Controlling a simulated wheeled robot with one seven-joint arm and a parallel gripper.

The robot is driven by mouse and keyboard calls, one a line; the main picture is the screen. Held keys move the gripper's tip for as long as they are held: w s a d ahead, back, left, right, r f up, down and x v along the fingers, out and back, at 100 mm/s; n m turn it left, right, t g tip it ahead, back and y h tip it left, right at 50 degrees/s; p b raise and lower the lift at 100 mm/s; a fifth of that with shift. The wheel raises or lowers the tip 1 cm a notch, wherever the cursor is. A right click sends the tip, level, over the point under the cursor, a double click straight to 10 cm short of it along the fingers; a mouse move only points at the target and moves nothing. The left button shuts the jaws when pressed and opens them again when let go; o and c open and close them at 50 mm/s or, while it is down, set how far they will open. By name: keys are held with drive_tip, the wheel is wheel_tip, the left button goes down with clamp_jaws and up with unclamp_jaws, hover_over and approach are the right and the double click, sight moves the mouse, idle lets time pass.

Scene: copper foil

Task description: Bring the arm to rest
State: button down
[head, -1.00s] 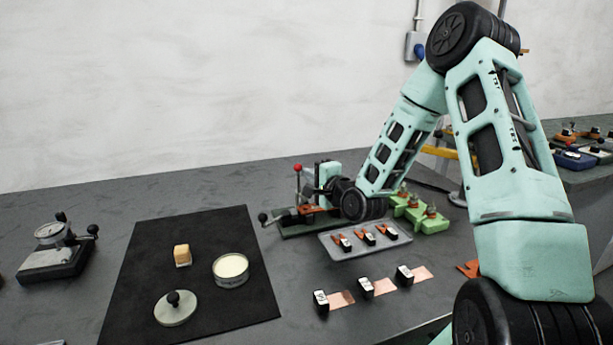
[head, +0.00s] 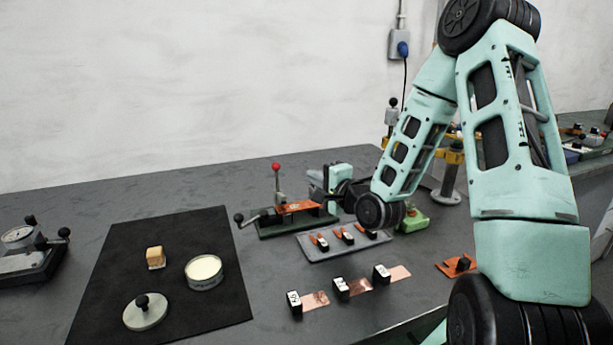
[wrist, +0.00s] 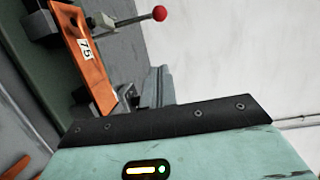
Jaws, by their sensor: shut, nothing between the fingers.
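My arm reaches in from the right in the head view and bends down over the bench. In the wrist view my gripper (wrist: 158,84) is shut and empty. An orange plate marked 75 (wrist: 85,48) lies on the fixture beside the fingers, and the lever's red knob (wrist: 160,13) shows beyond. I cannot tell how much clearance there is between the fingers and the fixture.
A grey tray (head: 313,255) with several orange-tabbed pieces lies below my wrist. Black blocks with copper foil (head: 316,300) stand in front. A black mat (head: 190,301) holds a round tin (head: 204,272), a lidded disc (head: 145,312) and a tan block (head: 155,258). A green holder (head: 413,221) is behind the wrist.

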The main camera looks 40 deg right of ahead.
drive_tip(key=shift+s+r, duration=0.1)
drive_tip(key=shift+s, duration=0.5)
drive_tip(key=shift+a, duration=0.1)
drive_tip(key=s+a+n+g+y+p, duration=0.1)
drive_tip(key=s+a+n+g, duration=0.15)
drive_tip(key=a+n, duration=0.4)
drive_tip(key=s+a+n+g+y+p, duration=0.1)
drive_tip(key=s+a+n+g+p, duration=0.2)
drive_tip(key=a, duration=0.6)
drive_tip(key=s+a+n+g+y, duration=0.2)
drive_tip(key=a+n+g, duration=0.25)
drive_tip(key=a, duration=0.25)
drive_tip(key=s+a+r+n+g+h+p, duration=0.1)
drive_tip(key=s+a+n+g, duration=0.1)
drive_tip(key=s+n, duration=0.2)
drive_tip(key=s+a+r+n+g+h+p, duration=0.1)
drive_tip(key=s+a+r+n+g, duration=0.1)
drive_tip(key=s, duration=0.9)
drive_tip(key=s+a+r+n+g+h+p, duration=0.1)
drive_tip(key=s+a+r+n+g, duration=0.1)
drive_tip(key=s+n, duration=0.4)
drive_tip(key=shift+s+a+g, duration=0.7)
drive_tip(key=shift+s+a, duration=0.2)
drive_tip(key=shift+a, duration=0.05)
